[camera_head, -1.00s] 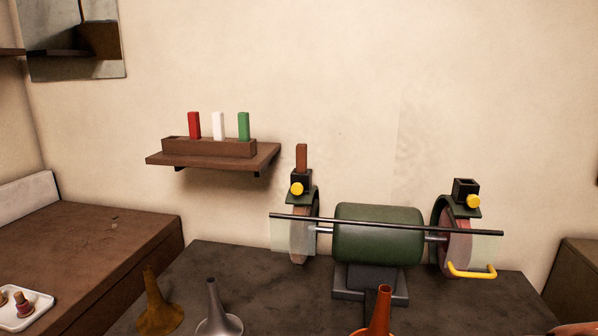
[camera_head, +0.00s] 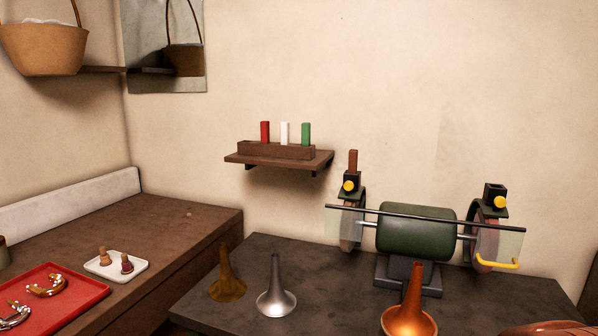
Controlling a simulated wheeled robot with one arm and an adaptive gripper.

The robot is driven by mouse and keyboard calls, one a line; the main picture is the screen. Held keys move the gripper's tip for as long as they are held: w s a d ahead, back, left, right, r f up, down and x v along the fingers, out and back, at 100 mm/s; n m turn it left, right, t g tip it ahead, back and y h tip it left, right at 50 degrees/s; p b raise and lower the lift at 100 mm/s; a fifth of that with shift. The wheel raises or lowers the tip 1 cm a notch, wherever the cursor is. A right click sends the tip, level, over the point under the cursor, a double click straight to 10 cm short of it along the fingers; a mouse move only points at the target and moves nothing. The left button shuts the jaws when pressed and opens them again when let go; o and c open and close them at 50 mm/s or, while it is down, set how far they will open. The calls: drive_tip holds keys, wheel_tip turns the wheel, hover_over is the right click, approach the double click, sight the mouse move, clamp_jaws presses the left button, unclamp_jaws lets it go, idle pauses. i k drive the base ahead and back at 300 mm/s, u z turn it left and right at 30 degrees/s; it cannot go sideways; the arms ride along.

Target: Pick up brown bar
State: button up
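The brown bar (camera_head: 353,160) stands upright in the black holder (camera_head: 351,178) on top of the left wheel guard of the green bench grinder (camera_head: 416,232). Its upper part shows above the holder; its lower end is hidden inside. A yellow knob (camera_head: 348,186) sits on the front of that holder. My gripper is not in view.
A wall shelf (camera_head: 280,159) holds a wooden rack with red (camera_head: 265,132), white (camera_head: 285,133) and green (camera_head: 306,133) bars. A red tray (camera_head: 62,308) and white dish (camera_head: 116,266) lie left.

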sight(353, 154)
drive_tip(key=u, duration=2.05)
drive_tip(key=i, duration=1.95)
drive_tip(key=z, duration=1.6)
